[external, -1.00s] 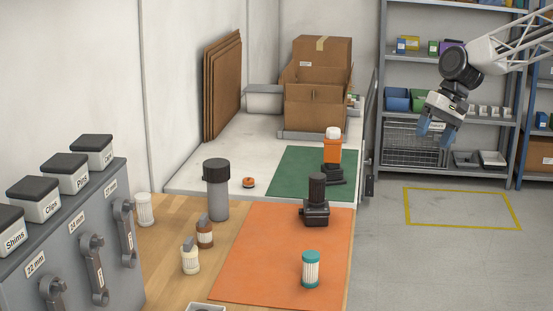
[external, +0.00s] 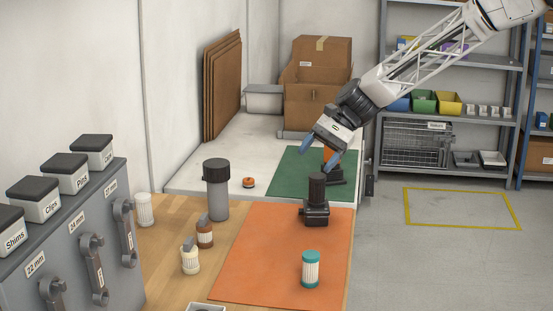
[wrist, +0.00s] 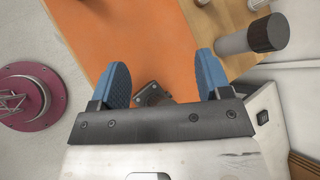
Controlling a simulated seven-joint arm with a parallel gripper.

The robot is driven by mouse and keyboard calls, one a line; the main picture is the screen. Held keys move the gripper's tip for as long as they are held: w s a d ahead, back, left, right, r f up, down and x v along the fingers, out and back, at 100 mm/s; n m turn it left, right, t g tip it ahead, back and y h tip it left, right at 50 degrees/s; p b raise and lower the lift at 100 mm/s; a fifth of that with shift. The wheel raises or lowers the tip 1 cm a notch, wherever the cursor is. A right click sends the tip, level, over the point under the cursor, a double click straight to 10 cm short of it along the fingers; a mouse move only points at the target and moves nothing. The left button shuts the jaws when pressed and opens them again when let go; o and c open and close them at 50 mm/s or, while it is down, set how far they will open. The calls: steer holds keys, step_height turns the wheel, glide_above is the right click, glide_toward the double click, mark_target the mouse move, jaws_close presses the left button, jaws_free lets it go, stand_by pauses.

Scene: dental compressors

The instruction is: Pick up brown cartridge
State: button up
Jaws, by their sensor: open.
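The brown cartridge (external: 205,234) is a small brown piece with a pale ribbed band, upright on the wooden bench left of the orange mat. My gripper (external: 319,152) is above the green mat at the back, far up and right of the cartridge. It also shows in the wrist view (wrist: 163,75), with two blue fingers apart and nothing held between them. I cannot clearly make out the brown cartridge in the wrist view.
A cream cartridge (external: 190,259), a tall grey cylinder with black cap (external: 217,190) and a white cartridge (external: 144,209) stand near the brown one. A black fixture (external: 316,205) and a teal-capped cartridge (external: 311,270) stand on the orange mat (external: 260,260).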

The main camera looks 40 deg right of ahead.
steer(key=w+a+f+m+y, duration=0.25)
steer(key=w+a+f, duration=0.4)
steer(key=a, duration=0.35)
steer(key=m+y, duration=0.1)
steer(key=m, duration=0.3)
glide_toward(203, 229)
steer(key=shift+w+a+f, duration=0.35)
steer(key=shift+f, duration=0.15)
steer(key=shift+w+a+f, duration=0.3)
steer(key=shift+a+f, duration=0.05)
steer(key=shift+f, duration=0.15)
steer(key=shift+x, duration=1.3)
steer(key=shift+a, duration=0.15)
steer(key=shift+x, duration=2.45)
steer(key=shift+w, duration=0.1)
